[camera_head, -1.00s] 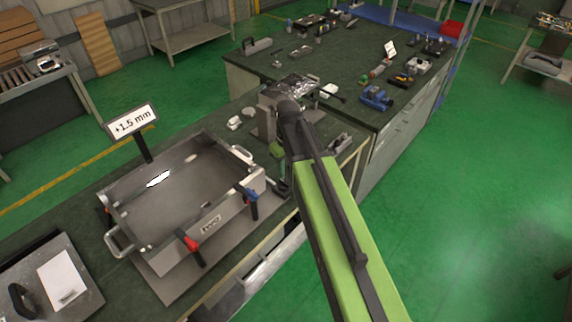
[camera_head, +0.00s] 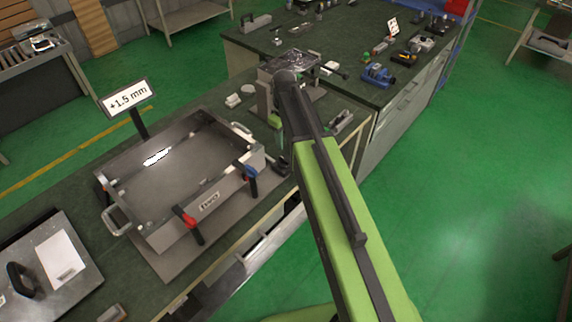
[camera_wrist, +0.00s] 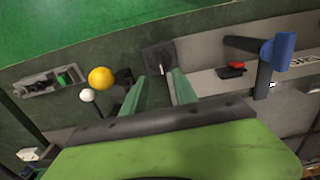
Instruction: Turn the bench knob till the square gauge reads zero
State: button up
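The square gauge (camera_head: 127,97) stands on a dark post behind the metal tray and reads +1.5 mm. In the wrist view, a dark, roughly square piece with a small white mark, seemingly the bench knob (camera_wrist: 154,57), sits just beyond my fingertips. My gripper (camera_wrist: 160,78) is open, its two green fingers apart on either side of the line to that piece. I cannot tell whether they touch it. In the head view my arm hides much of this spot, and the knob is not clear there.
The metal tray (camera_head: 208,204) is clamped on the bench left of my arm, with a red-handled clamp (camera_head: 188,222) and a blue-handled clamp (camera_head: 251,178). The wrist view shows a yellow ball (camera_wrist: 101,77) and a white ball (camera_wrist: 87,95) left of my fingers. Green floor (camera_head: 450,220) is clear at right.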

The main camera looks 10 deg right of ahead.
aim_at(285, 159)
notch_tip(285, 159, down, 9)
jog(key=b, duration=0.7)
jog(key=shift+f+b, duration=0.1)
jog(key=shift+b, duration=0.2)
